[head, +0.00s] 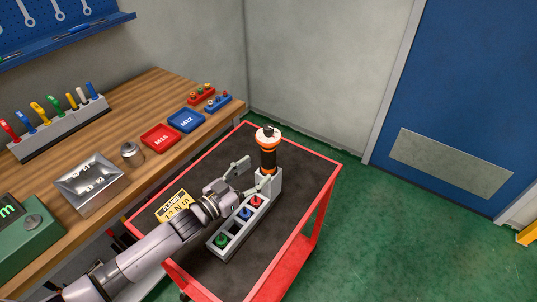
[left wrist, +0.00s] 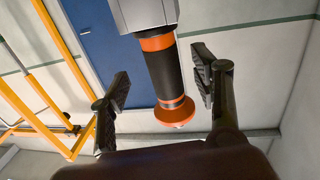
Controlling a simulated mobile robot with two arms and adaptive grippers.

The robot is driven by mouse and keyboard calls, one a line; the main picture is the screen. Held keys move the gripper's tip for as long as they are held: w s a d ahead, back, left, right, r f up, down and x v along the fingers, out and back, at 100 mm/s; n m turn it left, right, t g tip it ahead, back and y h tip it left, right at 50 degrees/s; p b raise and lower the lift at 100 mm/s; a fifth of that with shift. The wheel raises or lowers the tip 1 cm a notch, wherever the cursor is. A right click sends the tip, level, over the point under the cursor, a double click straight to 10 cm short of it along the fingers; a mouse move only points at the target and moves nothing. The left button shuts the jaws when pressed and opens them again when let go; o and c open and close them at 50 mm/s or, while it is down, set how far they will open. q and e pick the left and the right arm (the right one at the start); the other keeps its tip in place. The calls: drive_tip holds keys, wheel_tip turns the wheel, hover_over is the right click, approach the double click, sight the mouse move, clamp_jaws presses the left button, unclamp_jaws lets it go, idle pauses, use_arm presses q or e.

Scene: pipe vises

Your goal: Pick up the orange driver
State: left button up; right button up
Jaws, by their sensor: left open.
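In the left wrist view the driver (left wrist: 165,72) lies between the spread fingers of my left gripper (left wrist: 158,86), with gaps on both sides. The grey holder end (left wrist: 145,12) shows at the top there. My right gripper is not in view.
The holder also carries red (head: 256,201), blue (head: 244,213) and green (head: 221,240) pieces in a row. A yellow sign (head: 173,206) lies on the red cart (head: 318,218). A wooden bench (head: 150,98) with trays stands left. The cart's right side is clear.

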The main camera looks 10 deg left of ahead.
sight(263, 163)
use_arm(q)
drive_tip(key=shift+w+d, duration=0.35)
drive_tip(key=shift+w, duration=0.2)
drive_tip(key=shift+w+d+r+p, duration=0.1)
drive_tip(key=shift+w+d+p, duration=0.05)
drive_tip(key=shift+w+p, duration=0.15)
drive_tip(key=p+x, duration=0.1)
drive_tip(key=x, duration=0.2)
drive_tip(key=shift+w+d+r, duration=0.1)
drive_tip(key=shift+w, duration=0.05)
drive_tip(key=shift+w+d, duration=0.3)
drive_tip(key=shift+w, duration=0.25)
drive_tip(key=shift+s, duration=0.1)
drive_tip(key=shift+c, duration=0.2)
drive_tip(key=shift+c, duration=0.7)
clamp_jaws()
